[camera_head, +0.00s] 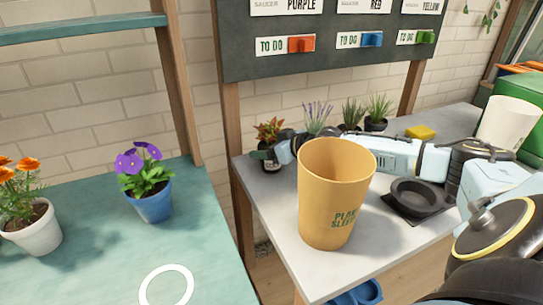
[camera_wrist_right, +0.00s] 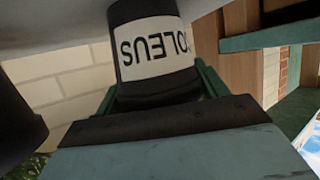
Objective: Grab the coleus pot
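The coleus pot (camera_head: 267,158) is a small dark pot with a reddish, leafy plant, at the back left of the grey table. In the right wrist view its black side and white label (camera_wrist_right: 158,47), lettered upside down, fill the upper middle. My right gripper (camera_head: 286,146) reaches it from the right, behind the tan sleeve. In the wrist view the green fingers (camera_wrist_right: 158,88) flank the pot closely on both sides. Whether they press on it cannot be told. My left gripper is not in view.
A tan plant sleeve (camera_head: 325,205) stands in front of my right arm. Lavender (camera_head: 316,117) and other small plants stand behind it. A black saucer (camera_head: 419,197) lies right of the sleeve. A teal table (camera_head: 215,255) with a blue pot (camera_head: 150,203) is at left.

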